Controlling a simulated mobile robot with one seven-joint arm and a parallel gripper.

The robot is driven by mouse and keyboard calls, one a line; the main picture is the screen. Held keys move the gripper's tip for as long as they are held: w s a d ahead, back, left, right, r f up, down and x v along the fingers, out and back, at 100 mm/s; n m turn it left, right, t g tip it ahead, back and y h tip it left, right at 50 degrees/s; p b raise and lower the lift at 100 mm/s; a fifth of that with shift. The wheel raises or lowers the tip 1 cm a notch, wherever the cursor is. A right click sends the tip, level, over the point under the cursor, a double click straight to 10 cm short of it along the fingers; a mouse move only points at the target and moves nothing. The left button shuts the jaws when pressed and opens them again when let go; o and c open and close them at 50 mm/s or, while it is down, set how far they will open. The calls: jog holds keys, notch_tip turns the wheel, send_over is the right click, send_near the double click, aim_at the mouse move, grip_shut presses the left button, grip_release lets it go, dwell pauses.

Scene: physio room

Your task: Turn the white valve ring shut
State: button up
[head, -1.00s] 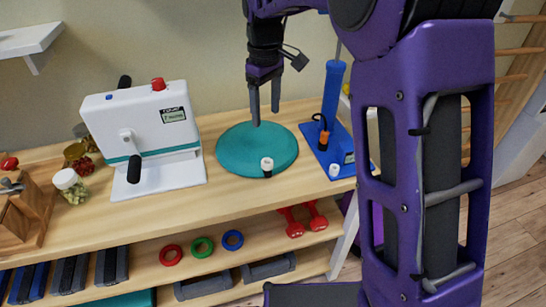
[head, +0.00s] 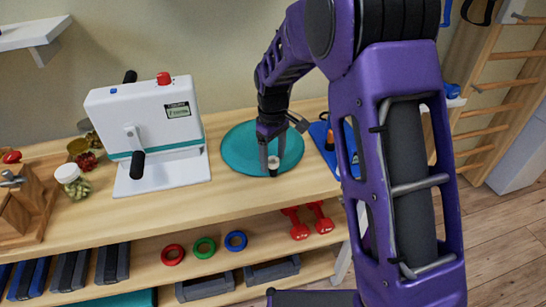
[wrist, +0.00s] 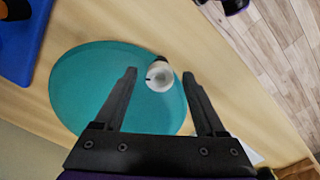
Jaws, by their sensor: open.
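The white valve ring (head: 273,160) sits on a short dark stem near the front edge of a flat round teal cushion (head: 238,150) on the wooden bench. In the wrist view the ring (wrist: 160,80) appears round, with a pale top and a small dark mark at its left. My gripper (head: 273,164) is open and points down over the cushion. In the wrist view the ring lies between its two fingertips (wrist: 159,74), with a gap on each side. I cannot tell whether the fingertips are level with the ring or above it.
A white crank machine (head: 155,130) stands left of the cushion. A blue pump base (head: 322,135) is close on the right, partly behind my arm. Jars (head: 72,182) stand further left. Colored rings and red dumbbells (head: 298,225) lie on the shelf below.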

grip_shut()
dwell(0.3)
